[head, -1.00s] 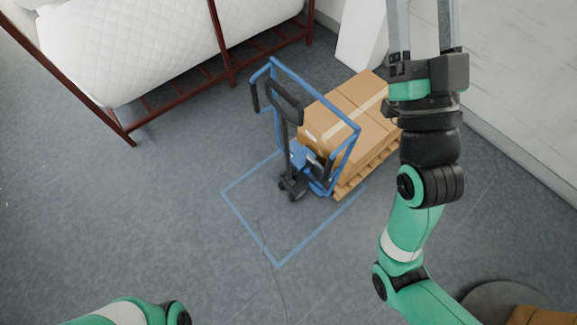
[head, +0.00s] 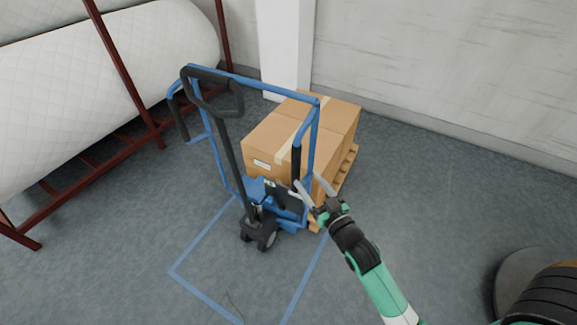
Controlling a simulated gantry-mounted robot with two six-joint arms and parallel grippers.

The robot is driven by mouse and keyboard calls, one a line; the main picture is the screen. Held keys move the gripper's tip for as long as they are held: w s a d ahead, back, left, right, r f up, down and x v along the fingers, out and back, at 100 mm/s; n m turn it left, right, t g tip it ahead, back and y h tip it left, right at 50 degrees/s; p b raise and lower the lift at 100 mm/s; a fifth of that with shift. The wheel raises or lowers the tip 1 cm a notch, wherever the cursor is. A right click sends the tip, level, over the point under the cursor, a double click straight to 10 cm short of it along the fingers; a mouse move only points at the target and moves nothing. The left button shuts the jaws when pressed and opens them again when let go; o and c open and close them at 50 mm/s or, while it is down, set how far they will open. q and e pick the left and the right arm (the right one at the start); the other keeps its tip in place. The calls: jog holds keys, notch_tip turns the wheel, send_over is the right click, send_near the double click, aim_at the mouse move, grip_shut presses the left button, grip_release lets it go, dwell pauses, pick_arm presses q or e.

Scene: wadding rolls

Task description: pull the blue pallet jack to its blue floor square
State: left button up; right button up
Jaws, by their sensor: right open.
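The blue pallet jack (head: 262,190) stands in the middle of the head view, with a tall blue frame and a black handle (head: 213,90) at its upper left. It carries cardboard boxes (head: 270,140) on a wooden pallet (head: 346,168). The blue floor square (head: 207,300) is an outline on the floor in front of it; the jack's wheels are at its far end. My right gripper (head: 309,186) is open and empty at the right side of the blue frame, close to its lower black grip; I cannot tell if it touches. My left gripper is not in view.
A dark red rack (head: 125,75) with white quilted rolls (head: 60,110) stands at the left. A white post (head: 287,45) and a pale wall (head: 450,75) are behind the boxes. A round grey object (head: 525,275) is at the lower right. Floor is clear in front.

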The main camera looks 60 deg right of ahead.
aim_at(293, 160)
jog(key=b+x, duration=0.3)
jog(key=x, duration=0.7)
jog(key=shift+w+f, duration=0.1)
jog(key=shift+w, duration=0.05)
jog(key=shift+w+d, duration=0.4)
jog(key=shift+w, duration=0.15)
jog(key=shift+c, duration=0.4)
grip_shut()
